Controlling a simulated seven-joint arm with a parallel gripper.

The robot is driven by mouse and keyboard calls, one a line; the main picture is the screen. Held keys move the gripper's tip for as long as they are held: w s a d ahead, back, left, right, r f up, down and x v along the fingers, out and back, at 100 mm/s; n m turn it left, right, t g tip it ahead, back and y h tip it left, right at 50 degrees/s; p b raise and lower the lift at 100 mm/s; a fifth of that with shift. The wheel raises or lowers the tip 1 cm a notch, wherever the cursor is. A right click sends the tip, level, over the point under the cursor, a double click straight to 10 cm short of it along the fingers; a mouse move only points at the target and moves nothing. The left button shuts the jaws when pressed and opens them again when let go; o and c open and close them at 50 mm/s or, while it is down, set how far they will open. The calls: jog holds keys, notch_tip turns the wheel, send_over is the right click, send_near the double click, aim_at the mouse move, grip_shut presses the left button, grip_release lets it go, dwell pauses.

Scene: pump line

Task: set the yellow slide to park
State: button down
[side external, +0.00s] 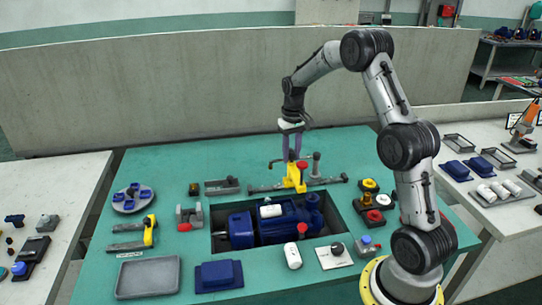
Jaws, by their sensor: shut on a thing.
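The yellow slide (292,181) sits on a long grey rail (264,188) behind the pump recess, at roughly the middle of the rail. My gripper (291,158) points down at the slide from above. Its two purple-grey fingers are shut on the slide's upper part. The exact contact is too small to see clearly. No readable park mark shows on the rail.
A red knob (302,165) and a grey upright post (316,164) stand close to the slide. A blue pump (277,224) lies in the recess in front. A grey block (222,186) is to the left. The green table's back left is clear.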

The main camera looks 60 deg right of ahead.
jog(key=s+d, duration=1.1)
jog(key=shift+s+d, duration=0.25)
jog(key=shift+d, duration=0.05)
jog(key=c, duration=0.7)
grip_release()
jog(key=shift+s, duration=0.1)
jog(key=shift+c, duration=0.2)
jog(key=shift+o, duration=1)
jog(key=shift+r, duration=0.1)
notch_tip(320, 180, up, 14)
jog(key=shift+a, duration=0.1)
